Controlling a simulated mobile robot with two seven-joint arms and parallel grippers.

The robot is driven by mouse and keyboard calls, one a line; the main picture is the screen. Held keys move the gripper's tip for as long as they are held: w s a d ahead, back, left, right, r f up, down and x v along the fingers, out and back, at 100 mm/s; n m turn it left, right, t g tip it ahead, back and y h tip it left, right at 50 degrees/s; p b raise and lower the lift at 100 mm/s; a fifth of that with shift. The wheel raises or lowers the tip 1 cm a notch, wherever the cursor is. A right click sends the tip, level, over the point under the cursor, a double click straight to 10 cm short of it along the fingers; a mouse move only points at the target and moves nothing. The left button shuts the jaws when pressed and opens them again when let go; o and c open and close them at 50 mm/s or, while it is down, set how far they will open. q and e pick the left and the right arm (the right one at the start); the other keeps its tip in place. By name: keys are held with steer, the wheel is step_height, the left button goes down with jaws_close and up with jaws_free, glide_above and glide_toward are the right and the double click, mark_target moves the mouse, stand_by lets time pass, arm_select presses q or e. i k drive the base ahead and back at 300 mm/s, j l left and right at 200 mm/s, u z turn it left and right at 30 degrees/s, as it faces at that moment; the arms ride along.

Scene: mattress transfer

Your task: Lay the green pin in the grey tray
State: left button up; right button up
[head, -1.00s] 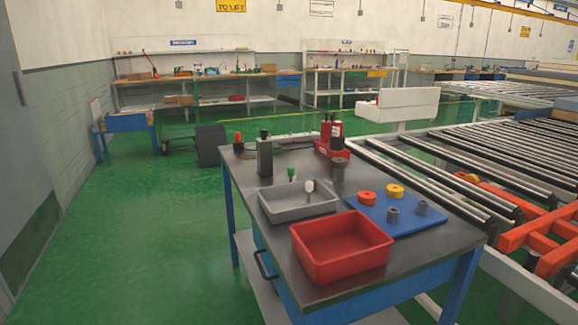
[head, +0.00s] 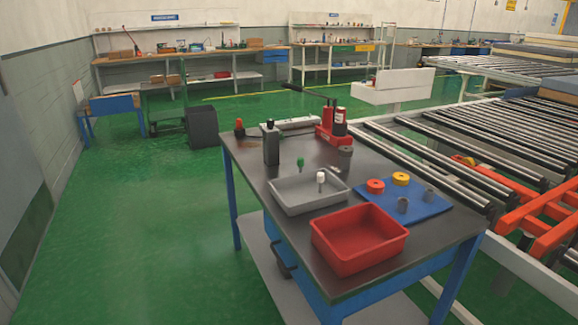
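The green pin (head: 300,163) is upright at the back edge of the grey tray (head: 297,210). I cannot tell whether its lower end is inside the tray or just behind it. A white-headed pin (head: 321,178) stands upright and appears to be inside the tray. The tray sits on the dark top of a blue-legged workbench (head: 285,237). Neither of my grippers is in view.
A red bin (head: 352,262) stands in front of the tray. A blue board (head: 425,208) with red, yellow and grey round parts lies to its right. Roller conveyors flank the right; green floor is clear at left.

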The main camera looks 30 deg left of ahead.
mark_target(309, 195)
steer(key=j, duration=1.55)
steer(key=i+j, duration=0.2)
steer(key=j, duration=0.15)
steer(key=i+j, duration=0.2)
steer(key=j, duration=0.15)
steer(key=i+j, duration=0.2)
steer(key=j, duration=0.15)
steer(key=i+j, duration=0.2)
steer(key=j, duration=0.2)
steer(key=i+j, duration=0.55)
steer(key=l+z, duration=0.05)
